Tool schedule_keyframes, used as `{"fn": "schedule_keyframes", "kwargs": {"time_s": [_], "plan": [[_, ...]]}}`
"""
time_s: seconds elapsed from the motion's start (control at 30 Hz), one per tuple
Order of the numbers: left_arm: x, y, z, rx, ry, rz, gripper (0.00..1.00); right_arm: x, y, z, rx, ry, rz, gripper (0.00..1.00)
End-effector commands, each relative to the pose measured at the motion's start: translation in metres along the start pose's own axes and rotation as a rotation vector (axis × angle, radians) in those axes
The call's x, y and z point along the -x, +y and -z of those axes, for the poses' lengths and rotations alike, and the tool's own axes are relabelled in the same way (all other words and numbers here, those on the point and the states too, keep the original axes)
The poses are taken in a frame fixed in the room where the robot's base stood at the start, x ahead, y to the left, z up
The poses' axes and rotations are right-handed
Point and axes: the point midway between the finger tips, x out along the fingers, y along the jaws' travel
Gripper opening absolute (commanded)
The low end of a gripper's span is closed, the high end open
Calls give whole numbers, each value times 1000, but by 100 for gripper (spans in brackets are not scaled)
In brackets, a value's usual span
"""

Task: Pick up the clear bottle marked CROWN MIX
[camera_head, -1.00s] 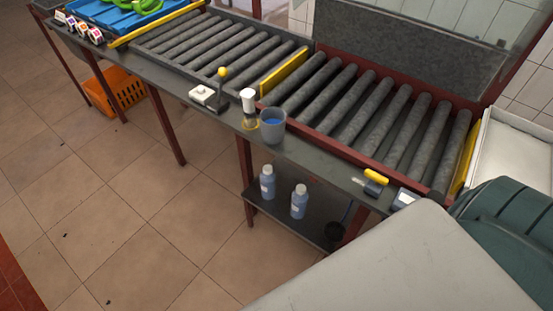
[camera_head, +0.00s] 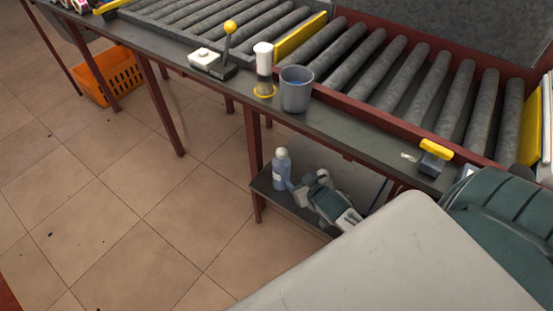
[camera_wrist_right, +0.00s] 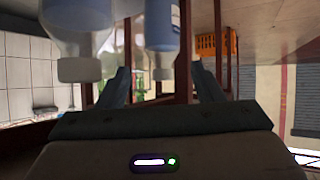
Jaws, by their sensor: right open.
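A clear bottle with bluish liquid and a pale cap (camera_head: 281,172) stands upright on the low shelf under the conveyor bench. In the right wrist view, which is upside down, a large near bottle (camera_wrist_right: 76,35) is left of the fingers. A farther bottle (camera_wrist_right: 162,28) lines up with the gap between the open fingers (camera_wrist_right: 162,78). The label lettering is unreadable, so I cannot tell which is CROWN MIX. My left gripper is out of view.
The low shelf (camera_head: 268,186) sits between red legs beneath the bench top (camera_head: 345,130). On the bench are a grey cup (camera_head: 297,90), a white-capped container (camera_head: 264,62) and a yellow-knobbed lever (camera_head: 229,48). An orange crate (camera_head: 108,78) is on the floor at left.

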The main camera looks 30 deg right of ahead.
Motion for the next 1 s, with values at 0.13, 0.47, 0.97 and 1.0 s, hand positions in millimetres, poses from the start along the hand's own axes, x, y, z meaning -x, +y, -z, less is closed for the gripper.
{"fn": "schedule_keyframes", "kwargs": {"time_s": [0.13,0.47,0.97,1.0], "plan": [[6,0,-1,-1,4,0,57,-15,7,20,-18,107,23,61],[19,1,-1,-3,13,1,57,-48,10,40,-38,187,48,61],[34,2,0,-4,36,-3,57,-105,1,48,-38,184,48,61],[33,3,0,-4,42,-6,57,-111,-1,48,-38,184,48,61]]}}
